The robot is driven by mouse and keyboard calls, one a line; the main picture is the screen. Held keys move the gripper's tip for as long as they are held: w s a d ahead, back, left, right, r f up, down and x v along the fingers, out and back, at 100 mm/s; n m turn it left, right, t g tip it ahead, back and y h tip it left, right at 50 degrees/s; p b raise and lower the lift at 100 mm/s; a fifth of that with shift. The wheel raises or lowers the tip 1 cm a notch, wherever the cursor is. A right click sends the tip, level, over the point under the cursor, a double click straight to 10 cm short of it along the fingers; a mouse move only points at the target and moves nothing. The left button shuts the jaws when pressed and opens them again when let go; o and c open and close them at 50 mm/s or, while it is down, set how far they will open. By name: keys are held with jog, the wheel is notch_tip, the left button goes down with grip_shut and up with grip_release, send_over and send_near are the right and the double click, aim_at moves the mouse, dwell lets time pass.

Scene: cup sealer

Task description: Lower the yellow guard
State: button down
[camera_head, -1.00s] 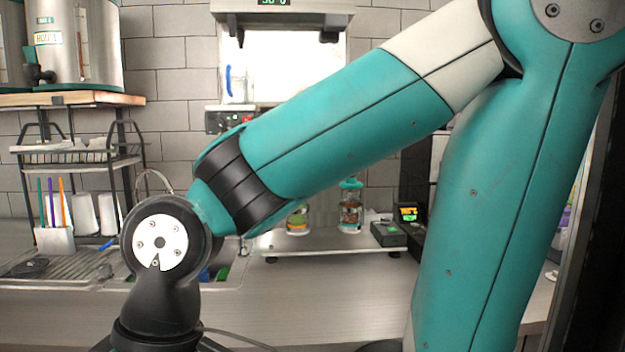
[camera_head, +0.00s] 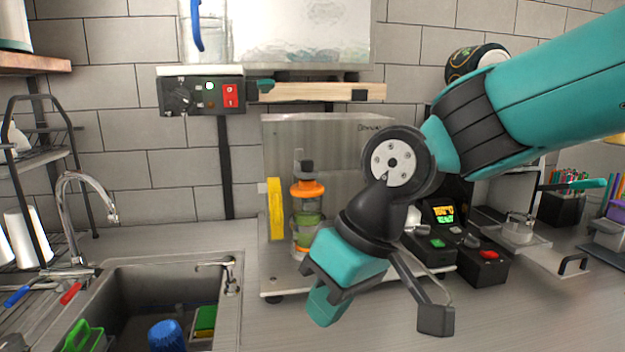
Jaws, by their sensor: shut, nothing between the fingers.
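The yellow guard (camera_head: 275,208) is a narrow upright yellow plate at the left of the steel cup sealer (camera_head: 345,150), near the image centre. A stack of clear and green cups or jars with an orange ring (camera_head: 307,190) stands just to its right. My gripper (camera_head: 326,305) is in front of the machine, to the right of and lower than the guard, apart from it. My wrist and gripper hide part of the machine's lower right.
A sink (camera_head: 160,290) with a tap and a blue cup (camera_head: 167,336) lies at the left. A control box with a red button (camera_head: 489,254) stands right of the machine. A wall-mounted switch box (camera_head: 201,92) hangs above. The front counter is partly clear.

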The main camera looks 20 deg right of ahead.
jog(key=w+d+r+m+t+h+p, duration=0.1)
jog(key=w+d+r+m+t, duration=0.25)
jog(key=w, duration=0.55)
jog(key=w+d+r+m+t+p, duration=0.1)
jog(key=w+d+r+m+t, duration=0.2)
jog(key=w, duration=0.7)
jog(key=w+d+r+m+t+h+p, duration=0.1)
jog(key=w+d+r+m, duration=0.3)
jog(key=w, duration=0.5)
jog(key=p, duration=0.4)
send_over(275, 197)
jog(key=s+d, duration=0.1)
jog(key=d, duration=0.2)
notch_tip(275, 197, down, 5)
jog(key=shift+n, duration=0.45)
jog(key=f, duration=0.1)
jog(key=a+f+p, duration=0.1)
jog(key=f, duration=0.2)
jog(key=shift+s+a+p, duration=0.1)
jog(key=shift+a+p, duration=0.15)
jog(key=shift+p, duration=0.15)
jog(key=shift+f, duration=0.1)
